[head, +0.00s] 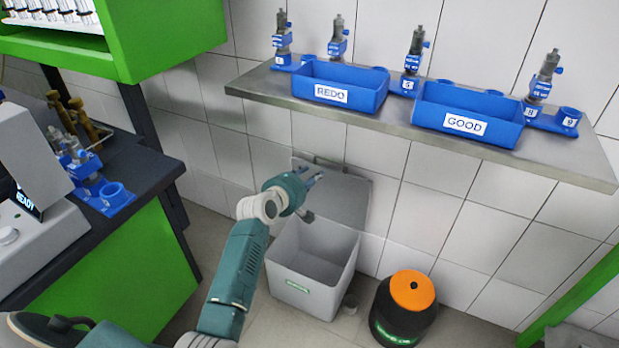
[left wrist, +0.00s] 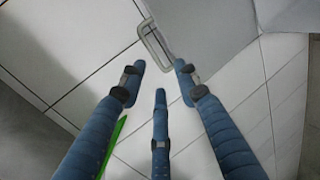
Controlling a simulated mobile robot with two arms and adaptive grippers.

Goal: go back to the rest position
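My left gripper (head: 314,178) is in the middle of the head view, above the open grey bin and in front of its raised lid. In the left wrist view its three blue fingers (left wrist: 161,82) are spread apart with nothing between them, so it is open and empty. White wall tiles, part of the grey lid and a light handle show behind the fingers. My right gripper is in neither view.
A grey bin (head: 289,283) with its lid (head: 345,195) up stands against the wall. A black bin with an orange top (head: 412,290) is beside it. A metal shelf (head: 385,118) holds blue REDO (head: 360,80) and GOOD (head: 495,105) trays and several pumps. A dark bench (head: 140,160) is left.

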